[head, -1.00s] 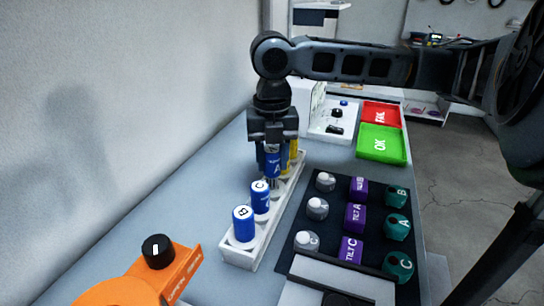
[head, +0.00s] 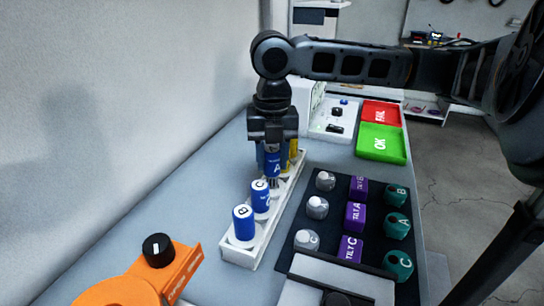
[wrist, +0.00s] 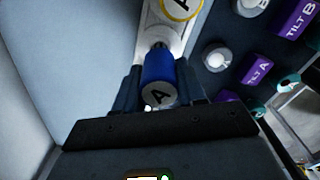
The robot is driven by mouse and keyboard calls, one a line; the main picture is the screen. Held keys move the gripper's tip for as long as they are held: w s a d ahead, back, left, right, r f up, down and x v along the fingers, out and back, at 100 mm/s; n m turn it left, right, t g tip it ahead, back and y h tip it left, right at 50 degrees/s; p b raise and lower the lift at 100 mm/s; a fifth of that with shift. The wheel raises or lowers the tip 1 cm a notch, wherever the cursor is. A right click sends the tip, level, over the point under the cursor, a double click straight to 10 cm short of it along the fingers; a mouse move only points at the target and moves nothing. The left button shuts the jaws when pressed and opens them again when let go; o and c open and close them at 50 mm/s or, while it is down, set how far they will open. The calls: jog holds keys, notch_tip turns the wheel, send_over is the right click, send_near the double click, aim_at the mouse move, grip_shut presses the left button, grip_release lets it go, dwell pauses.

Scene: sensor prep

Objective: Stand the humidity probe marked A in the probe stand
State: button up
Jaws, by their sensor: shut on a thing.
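My gripper (head: 271,152) points down and is shut on the blue humidity probe marked A (head: 275,168). The probe is upright, and its metal tip shows below it, over the long white stand (head: 243,257). I cannot tell whether the tip touches the stand or enters a slot. In the wrist view the lettered cap of probe A (wrist: 159,95) lies between the two fingers (wrist: 159,82). Blue probes C (head: 260,197) and B (head: 243,224) stand upright in the nearer part of the stand. A yellow-ringed piece (wrist: 181,6) stands beyond probe A.
A dark mat (head: 328,222) to the right bears grey knobs, purple tilt blocks and teal pieces. Green OK (head: 381,146) and red FAIL (head: 381,113) trays lie farther back. An orange device with a black knob (head: 158,251) is at front left. The wall is close on the left.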

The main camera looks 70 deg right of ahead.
aim_at(272, 171)
jog(key=shift+f+b, duration=1.25)
jog(key=shift+f, duration=0.8)
dwell(3.0)
jog(key=o, duration=1.4)
jog(key=shift+r, duration=0.15)
jog(key=shift+r+p, duration=3.2)
jog(key=shift+r, duration=0.7)
